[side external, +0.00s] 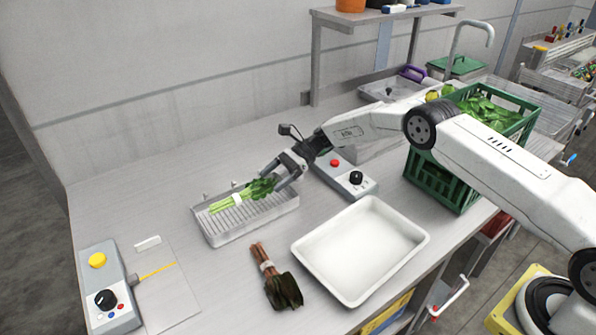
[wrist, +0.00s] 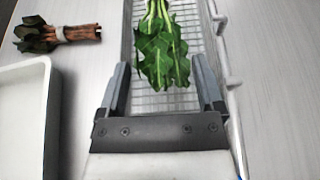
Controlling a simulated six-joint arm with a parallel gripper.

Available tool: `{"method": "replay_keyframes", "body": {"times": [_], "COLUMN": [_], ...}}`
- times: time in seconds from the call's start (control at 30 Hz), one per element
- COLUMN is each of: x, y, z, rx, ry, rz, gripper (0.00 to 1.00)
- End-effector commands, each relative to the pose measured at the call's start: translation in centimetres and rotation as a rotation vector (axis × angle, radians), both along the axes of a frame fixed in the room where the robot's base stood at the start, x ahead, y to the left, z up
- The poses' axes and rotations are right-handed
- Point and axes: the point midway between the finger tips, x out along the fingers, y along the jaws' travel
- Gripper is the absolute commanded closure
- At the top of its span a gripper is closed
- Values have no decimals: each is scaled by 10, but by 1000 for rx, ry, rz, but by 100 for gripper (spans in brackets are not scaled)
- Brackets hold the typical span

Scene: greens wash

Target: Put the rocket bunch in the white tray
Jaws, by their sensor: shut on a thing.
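The rocket bunch (side external: 232,200), green leaves on pale stems with a white band, lies in a wire-bottomed metal basket (side external: 252,227). In the wrist view its leaves (wrist: 163,56) point toward my gripper (wrist: 163,82). In the side view my gripper (side external: 275,176) is at the leafy right end of the bunch, low over the basket. My gripper is shut on the bunch, with one finger on each side of the leaves; the exact contact is not clear. The white tray (side external: 360,250) is empty, right of the basket; its edge shows in the wrist view (wrist: 25,120).
A dark-leaved bunch with reddish stems (side external: 272,277) lies between basket and tray. A control box (side external: 345,178) with a red button stands behind the tray. A green crate (side external: 440,185) of leaves is at the right. Another control box (side external: 108,290) is front left.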

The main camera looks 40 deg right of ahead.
Motion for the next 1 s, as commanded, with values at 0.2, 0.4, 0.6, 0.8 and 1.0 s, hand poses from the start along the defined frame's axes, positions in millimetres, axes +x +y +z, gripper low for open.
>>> {"method": "replay_keyframes", "body": {"times": [0.2,0.4,0.6,0.8,1.0], "x": [6,6,5,5,6], "y": [2,1,1,1,1], "z": [-14,-31,-34,-34,-38], "rx": [0,0,0,0,0], "ry": [2,1,0,0,0], "rz": [0,0,0,0,0], "gripper": [84,84,84,84,8]}}
